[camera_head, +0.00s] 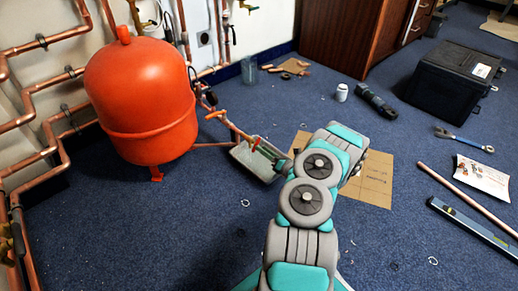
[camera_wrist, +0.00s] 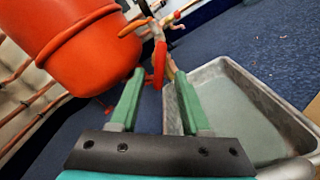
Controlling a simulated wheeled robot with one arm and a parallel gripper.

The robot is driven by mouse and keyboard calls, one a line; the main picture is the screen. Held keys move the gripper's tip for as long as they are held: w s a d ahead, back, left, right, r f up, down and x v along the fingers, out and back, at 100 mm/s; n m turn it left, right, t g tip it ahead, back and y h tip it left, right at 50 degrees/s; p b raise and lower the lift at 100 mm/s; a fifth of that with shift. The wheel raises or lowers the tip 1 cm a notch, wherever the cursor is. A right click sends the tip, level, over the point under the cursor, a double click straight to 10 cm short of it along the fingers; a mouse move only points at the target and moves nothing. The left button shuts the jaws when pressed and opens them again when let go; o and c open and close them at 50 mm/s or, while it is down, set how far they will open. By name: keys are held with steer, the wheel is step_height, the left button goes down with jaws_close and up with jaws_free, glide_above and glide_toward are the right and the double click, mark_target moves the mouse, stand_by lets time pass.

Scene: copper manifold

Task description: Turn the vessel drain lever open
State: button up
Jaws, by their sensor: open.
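The vessel (camera_head: 143,98) is a large orange-red tank on short feet at the left; it also fills the upper left of the wrist view (camera_wrist: 85,45). A copper pipe runs from beside it toward a grey metal tray. In the wrist view a red lever (camera_wrist: 159,62) hangs at the pipe's near end, beside a brass-coloured fitting. A second, orange lever (camera_wrist: 134,27) sits further back on the pipe; it also shows in the head view (camera_head: 216,115). My gripper (camera_wrist: 159,82) is open, its green fingertips either side of the red lever's lower end in the picture. I cannot tell any contact.
The grey tray (camera_wrist: 262,92) lies on the carpet to the right of the fingers, below the pipe end. Copper pipes (camera_head: 47,130) line the left wall. Cardboard (camera_head: 372,182), a black case (camera_head: 452,80) and loose tools lie to the right.

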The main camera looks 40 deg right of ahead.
steer(key=w, duration=0.3)
steer(key=shift+w+a, duration=0.15)
jaws_close()
stand_by(0.3)
